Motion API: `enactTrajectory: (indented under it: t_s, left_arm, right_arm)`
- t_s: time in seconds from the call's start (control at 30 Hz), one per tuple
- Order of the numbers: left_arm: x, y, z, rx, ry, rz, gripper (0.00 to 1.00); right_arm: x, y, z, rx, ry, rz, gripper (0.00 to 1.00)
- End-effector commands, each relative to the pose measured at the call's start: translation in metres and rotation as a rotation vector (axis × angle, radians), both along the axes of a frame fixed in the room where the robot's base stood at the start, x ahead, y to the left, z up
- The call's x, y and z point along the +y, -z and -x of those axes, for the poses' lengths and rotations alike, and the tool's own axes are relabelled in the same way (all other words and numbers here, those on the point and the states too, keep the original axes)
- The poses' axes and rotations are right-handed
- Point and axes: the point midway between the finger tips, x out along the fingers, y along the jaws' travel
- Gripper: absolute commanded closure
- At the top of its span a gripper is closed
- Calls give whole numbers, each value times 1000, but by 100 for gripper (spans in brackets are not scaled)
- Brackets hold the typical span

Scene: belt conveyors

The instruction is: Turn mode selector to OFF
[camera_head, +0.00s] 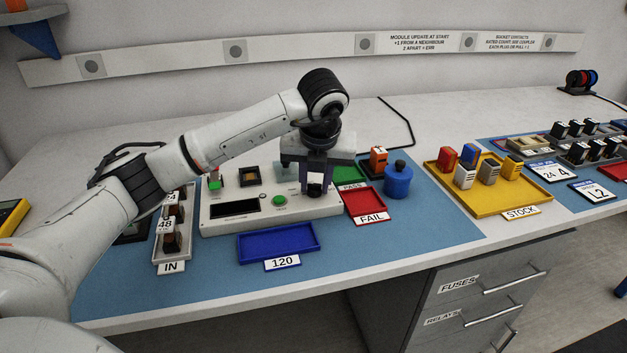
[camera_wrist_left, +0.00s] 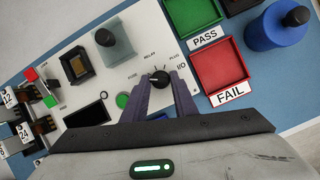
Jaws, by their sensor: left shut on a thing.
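The mode selector is a small black knob (camera_wrist_left: 158,81) on the white tester panel (camera_head: 222,222), with several small printed labels around it. My left gripper (camera_head: 315,190) points down at the panel's right part and is shut on the knob. In the left wrist view, its two purple-grey fingers (camera_wrist_left: 158,85) stand on either side of the knob. The knob's pointer direction cannot be made out clearly. Green buttons (camera_wrist_left: 122,100) sit on the panel to the left of the knob. My right gripper is not in view.
A red FAIL tray (camera_head: 364,203), a green PASS tray (camera_wrist_left: 193,15) and a blue cylinder (camera_head: 398,182) stand right of the panel. A blue tray (camera_head: 279,242) lies in front. A yellow STOCK tray (camera_head: 486,197) with several modules stands farther right.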

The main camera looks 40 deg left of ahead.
Motion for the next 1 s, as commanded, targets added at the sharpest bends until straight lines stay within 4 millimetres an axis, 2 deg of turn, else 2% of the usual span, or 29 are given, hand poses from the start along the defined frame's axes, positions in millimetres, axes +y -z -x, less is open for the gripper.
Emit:
enactTrajectory:
  t_s: [0.2, 0.5, 1.0]
  left_arm:
    - [-4, 0, -1, 3, -158, 3, 97]
    - [-4, 1, -2, 3, -298, 2, 97]
    - [-4, 1, -3, 2, -339, 3, 97]
  right_arm:
    - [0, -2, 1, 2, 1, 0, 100]
    - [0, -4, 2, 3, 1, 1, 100]
    - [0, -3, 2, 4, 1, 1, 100]
